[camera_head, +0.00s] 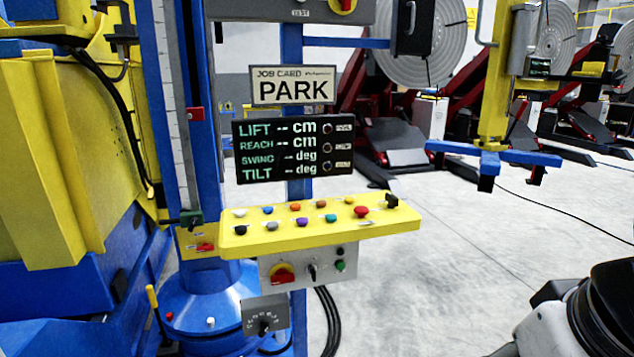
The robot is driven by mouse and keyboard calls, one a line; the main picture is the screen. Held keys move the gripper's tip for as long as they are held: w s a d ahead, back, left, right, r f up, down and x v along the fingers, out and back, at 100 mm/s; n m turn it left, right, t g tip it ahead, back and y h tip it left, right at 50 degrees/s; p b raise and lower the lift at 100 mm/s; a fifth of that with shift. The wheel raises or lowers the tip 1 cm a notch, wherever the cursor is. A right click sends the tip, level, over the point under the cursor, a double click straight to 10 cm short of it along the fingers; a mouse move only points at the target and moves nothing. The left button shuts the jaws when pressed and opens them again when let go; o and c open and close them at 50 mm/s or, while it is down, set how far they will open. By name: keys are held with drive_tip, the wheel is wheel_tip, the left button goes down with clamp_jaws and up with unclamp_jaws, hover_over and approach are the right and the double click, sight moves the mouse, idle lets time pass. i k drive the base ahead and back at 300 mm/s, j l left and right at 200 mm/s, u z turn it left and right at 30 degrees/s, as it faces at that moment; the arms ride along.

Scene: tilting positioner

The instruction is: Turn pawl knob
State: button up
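Several knobs show, and no readable label marks one as the pawl knob. A black knob (392,200) stands at the right end of the yellow button panel (290,241). A red rotary switch on a yellow plate (283,273) and a small black selector (311,271) sit on the grey box below. A black dial knob (265,322) is on a lower grey plate. A small dark green block with a black knob (192,219) is on the blue column, above a red lever (205,247). My gripper is not in view; part of my arm shows at the lower right.
A dark display (293,152) reads LIFT, REACH, SWING, TILT with dashes, under a PARK sign (293,88). Yellow and blue machinery (70,170) fills the left. Black cables (328,318) hang below the panel. The grey floor (450,250) at right is largely clear.

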sight(205, 247)
drive_tip(key=i+j+u, duration=0.25)
drive_tip(key=i+j, duration=0.4)
drive_tip(key=j, duration=0.25)
drive_tip(key=i+j+u, duration=0.3)
drive_tip(key=i+j, duration=0.4)
drive_tip(key=j, duration=0.1)
